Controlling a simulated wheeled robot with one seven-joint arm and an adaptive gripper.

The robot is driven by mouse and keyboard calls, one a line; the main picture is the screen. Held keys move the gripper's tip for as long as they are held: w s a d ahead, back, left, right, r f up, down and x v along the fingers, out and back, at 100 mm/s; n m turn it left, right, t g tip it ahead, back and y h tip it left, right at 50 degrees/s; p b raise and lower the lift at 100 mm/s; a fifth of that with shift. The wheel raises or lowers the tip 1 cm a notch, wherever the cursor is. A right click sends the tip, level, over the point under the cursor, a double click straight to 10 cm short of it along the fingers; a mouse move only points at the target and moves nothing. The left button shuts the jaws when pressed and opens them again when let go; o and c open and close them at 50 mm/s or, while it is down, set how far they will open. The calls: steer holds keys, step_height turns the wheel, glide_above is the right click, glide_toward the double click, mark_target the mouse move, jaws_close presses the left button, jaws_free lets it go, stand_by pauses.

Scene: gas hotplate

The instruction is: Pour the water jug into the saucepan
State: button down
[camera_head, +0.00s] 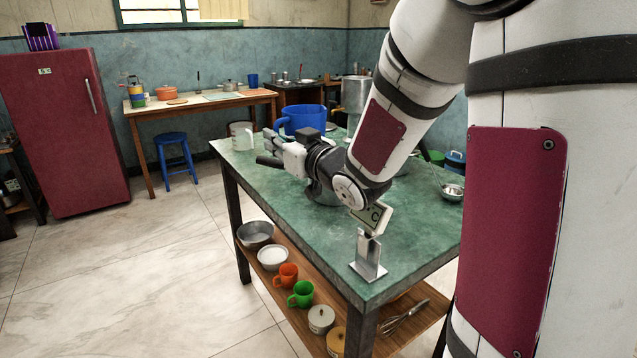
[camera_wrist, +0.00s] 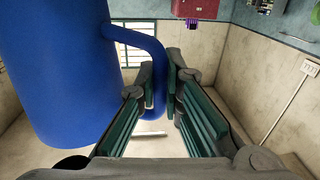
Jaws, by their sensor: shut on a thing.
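The blue water jug (camera_head: 308,118) is held above the green table, its rim up and looking roughly upright; its inside and the water do not show. My gripper (camera_head: 272,142) is shut on the jug's handle. In the wrist view the jug's body (camera_wrist: 50,70) fills the left side, and its looped handle (camera_wrist: 150,42) passes between the fingers of my gripper (camera_wrist: 162,88). A grey metal pot, perhaps the saucepan (camera_head: 325,194), stands on the table below my wrist, mostly hidden by my arm. I cannot tell how the jug lines up with it.
The green table (camera_head: 270,185) has a white mug (camera_head: 242,137) at its far left, a card stand (camera_head: 368,255) at the near edge, a tall metal pot (camera_head: 355,93) at the back and a ladle (camera_head: 452,190) on the right. Bowls and mugs sit on the lower shelf.

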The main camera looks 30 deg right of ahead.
mark_target(277, 122)
steer(key=shift+r, duration=0.1)
steer(key=shift+r+p, duration=1.45)
steer(key=shift+r, duration=0.6)
steer(key=shift+f, duration=0.15)
